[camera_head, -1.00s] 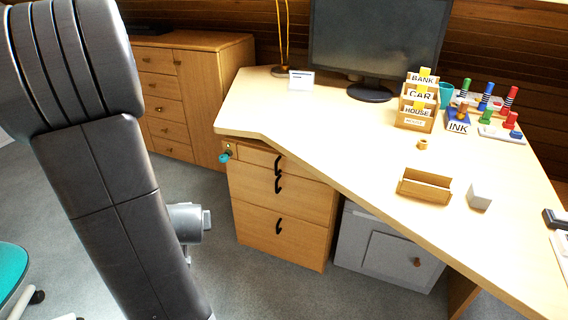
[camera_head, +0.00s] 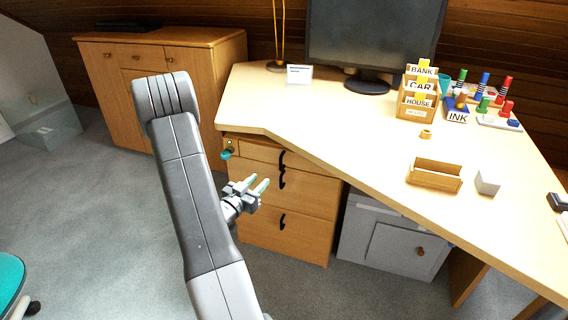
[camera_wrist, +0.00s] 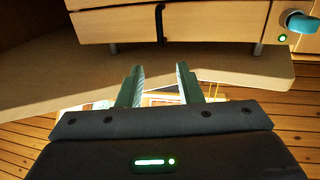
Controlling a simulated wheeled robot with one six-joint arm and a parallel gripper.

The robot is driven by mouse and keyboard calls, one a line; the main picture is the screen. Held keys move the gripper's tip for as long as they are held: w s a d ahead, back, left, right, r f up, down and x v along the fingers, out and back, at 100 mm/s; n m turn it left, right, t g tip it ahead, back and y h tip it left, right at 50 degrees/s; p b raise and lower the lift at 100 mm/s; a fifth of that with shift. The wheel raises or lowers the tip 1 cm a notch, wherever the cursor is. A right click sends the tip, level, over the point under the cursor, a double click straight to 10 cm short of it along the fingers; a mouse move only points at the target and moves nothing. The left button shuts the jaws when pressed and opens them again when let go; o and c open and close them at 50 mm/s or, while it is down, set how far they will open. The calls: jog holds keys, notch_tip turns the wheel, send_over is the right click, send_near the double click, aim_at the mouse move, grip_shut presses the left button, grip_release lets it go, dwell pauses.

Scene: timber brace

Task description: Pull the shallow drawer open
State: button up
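The shallow drawer (camera_head: 260,154) is the top wooden front of the pedestal under the desk, and looks shut. Its dark curved handle (camera_head: 283,160) is near its middle. In the wrist view, which is upside down, the drawer front (camera_wrist: 215,22) and the handle (camera_wrist: 160,24) lie beyond my fingers. My gripper (camera_head: 260,181) is in front of the pedestal, below and left of that handle in the head view. Its fingers also show in the wrist view (camera_wrist: 160,80), apart with nothing between them. They look clear of the handle.
A turquoise knob (camera_head: 226,155) and a green light sit left of the shallow drawer. Two deeper drawers (camera_head: 275,233) are below it. The desk edge (camera_head: 300,160) overhangs the pedestal. A grey cabinet (camera_head: 392,240) stands to the right. Floor (camera_head: 100,210) is open to the left.

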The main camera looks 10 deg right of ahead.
aim_at(278, 162)
jog(key=b+x, duration=0.1)
jog(key=x, duration=1.1)
jog(key=shift+w+d, duration=0.2)
jog(key=shift+d, duration=0.05)
grip_shut()
